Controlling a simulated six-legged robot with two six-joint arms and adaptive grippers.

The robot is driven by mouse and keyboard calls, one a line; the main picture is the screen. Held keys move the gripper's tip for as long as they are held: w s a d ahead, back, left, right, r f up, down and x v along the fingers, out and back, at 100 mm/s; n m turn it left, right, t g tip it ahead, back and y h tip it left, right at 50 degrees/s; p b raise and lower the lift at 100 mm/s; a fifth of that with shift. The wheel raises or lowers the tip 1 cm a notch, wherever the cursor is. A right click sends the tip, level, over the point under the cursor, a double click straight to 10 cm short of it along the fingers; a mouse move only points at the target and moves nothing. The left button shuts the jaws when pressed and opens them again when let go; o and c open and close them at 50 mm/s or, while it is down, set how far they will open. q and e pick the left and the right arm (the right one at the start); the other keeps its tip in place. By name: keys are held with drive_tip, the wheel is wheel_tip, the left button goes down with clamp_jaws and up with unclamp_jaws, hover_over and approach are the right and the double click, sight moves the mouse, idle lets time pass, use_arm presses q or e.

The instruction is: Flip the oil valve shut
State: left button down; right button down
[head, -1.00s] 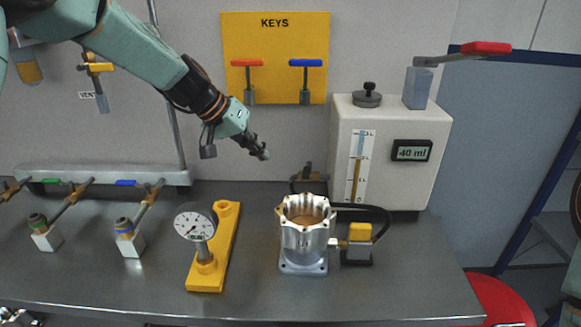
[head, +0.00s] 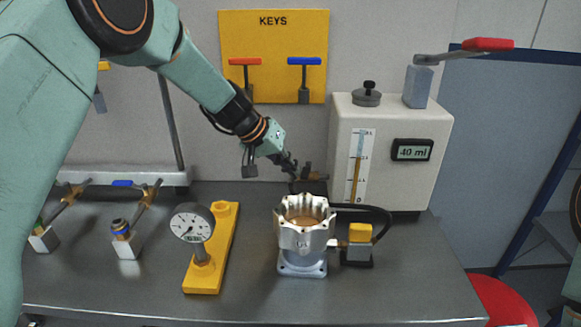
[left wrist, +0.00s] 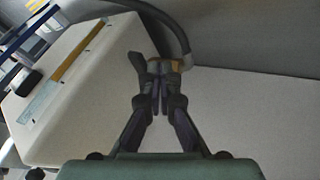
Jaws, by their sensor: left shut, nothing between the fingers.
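A small dark and brassy valve (head: 308,178) sits low at the left side of the white oil tank (head: 385,185), behind the metal housing. It also shows in the left wrist view (left wrist: 172,65), joined to a grey hose. I cannot tell how its lever stands. My left gripper (head: 289,164) is shut and empty, with its tips close to the valve's upper left. In the left wrist view the closed fingertips (left wrist: 158,92) point at the valve and partly cover it; I cannot tell whether they touch. My right gripper is not in view.
The open-topped housing (head: 303,240) stands in front of the valve. A yellow-topped block (head: 360,235) is on its right and a gauge on a yellow base (head: 209,275) on its left. A red-handled lever (head: 487,44) tops the tank. The front bench is clear.

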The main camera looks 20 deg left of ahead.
use_arm(q)
drive_tip(key=shift+s+d+r+n+b, duration=0.1)
drive_tip(key=shift+s+d+n+b, duration=0.15)
drive_tip(key=shift+d+b, duration=0.3)
drive_tip(key=shift+s+d+n+b, duration=0.1)
drive_tip(key=shift+d+n+b, duration=0.2)
drive_tip(key=shift+b, duration=0.4)
